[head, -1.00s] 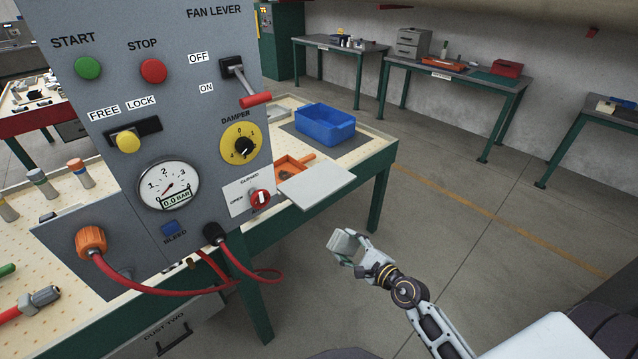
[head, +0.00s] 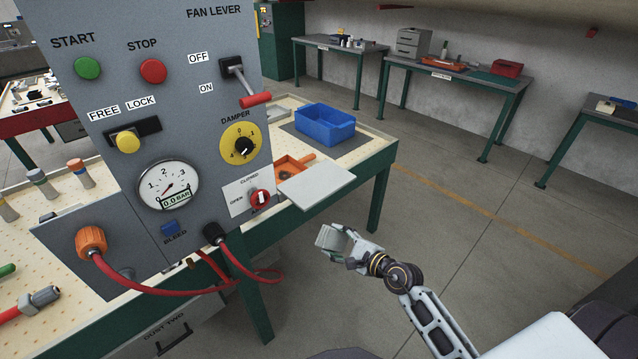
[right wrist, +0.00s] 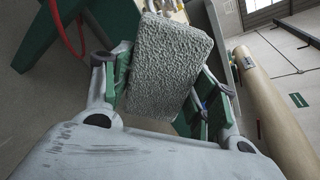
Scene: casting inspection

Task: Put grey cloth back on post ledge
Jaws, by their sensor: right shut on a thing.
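My right gripper (head: 345,250) is shut on the grey cloth (head: 327,238), a small folded block with a rough surface. It holds the cloth in the air over the floor, in front of the bench. In the right wrist view the cloth (right wrist: 165,70) sits between the green-padded fingers of the gripper (right wrist: 160,92). A flat pale ledge (head: 316,187) sticks out at the right side of the grey control panel. It is bare, and the cloth is below and to the right of it in the head view, apart from it. My left gripper is in neither view.
The grey control panel (head: 180,60) has buttons, a red fan lever (head: 256,100) and a red valve knob (head: 260,198). A red hose (head: 150,291) loops below it. A blue bin (head: 325,125) and an orange tray (head: 290,167) are on the bench behind. The floor at right is clear.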

